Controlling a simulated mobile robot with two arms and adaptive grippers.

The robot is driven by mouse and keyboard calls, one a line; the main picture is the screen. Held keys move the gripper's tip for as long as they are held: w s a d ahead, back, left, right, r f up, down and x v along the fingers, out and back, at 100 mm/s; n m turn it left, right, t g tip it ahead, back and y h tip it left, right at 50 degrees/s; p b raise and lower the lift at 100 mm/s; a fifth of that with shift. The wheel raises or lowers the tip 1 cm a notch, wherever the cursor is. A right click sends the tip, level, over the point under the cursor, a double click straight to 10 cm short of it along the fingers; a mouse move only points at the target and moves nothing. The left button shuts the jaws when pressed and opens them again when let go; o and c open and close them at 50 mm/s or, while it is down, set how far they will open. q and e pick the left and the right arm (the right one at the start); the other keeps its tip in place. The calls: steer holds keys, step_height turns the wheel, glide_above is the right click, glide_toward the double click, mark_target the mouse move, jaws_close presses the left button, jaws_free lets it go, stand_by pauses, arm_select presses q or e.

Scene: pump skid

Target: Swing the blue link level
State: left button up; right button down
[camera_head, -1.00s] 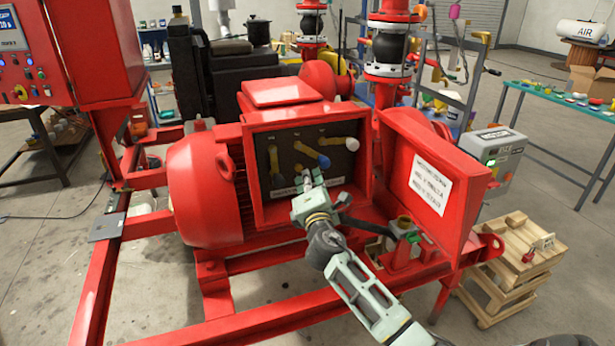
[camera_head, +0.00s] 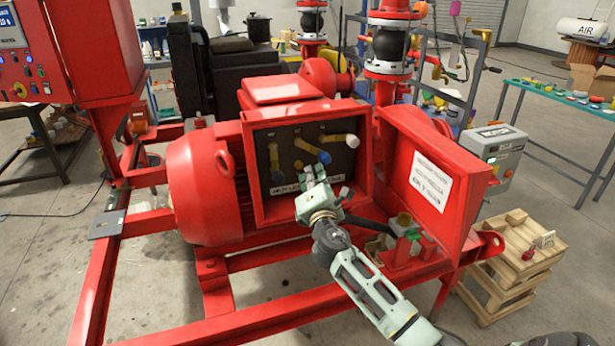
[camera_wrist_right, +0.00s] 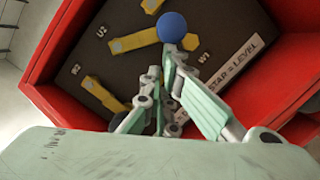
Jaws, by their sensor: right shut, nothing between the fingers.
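The blue link is a yellow bar with a blue knob (camera_head: 324,157), sloping down to the right inside the red terminal box (camera_head: 258,195). In the right wrist view its blue knob (camera_wrist_right: 172,27) lies just beyond my fingertips, and its yellow bar (camera_wrist_right: 132,41) runs left from it. My right gripper (camera_head: 313,175) is shut and empty, just below the blue knob; I cannot tell whether it touches. It also shows in the right wrist view (camera_wrist_right: 162,68). My left gripper is not in view.
A link with a white knob (camera_head: 352,141) sits level to the right. Another yellow link (camera_head: 274,158) hangs down at the left. The open red door (camera_head: 425,185) stands right of my gripper. A label strip (camera_wrist_right: 230,58) reads "STAR = LEVEL".

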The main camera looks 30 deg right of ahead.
mark_target(316, 155)
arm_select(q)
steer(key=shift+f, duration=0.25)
arm_select(e)
steer(key=shift+s+d+r+n+t+y, duration=0.1)
steer(key=shift+d+r+n+t+y, duration=0.3)
steer(key=shift+n, duration=0.75)
steer(key=shift+s+d+r+n, duration=0.15)
steer(key=shift+d+n, duration=0.5)
steer(key=shift+n, duration=0.45)
steer(key=shift+s+d+r+n+t+y, duration=0.15)
steer(key=shift+d+n, duration=0.35)
steer(key=shift+n, duration=0.65)
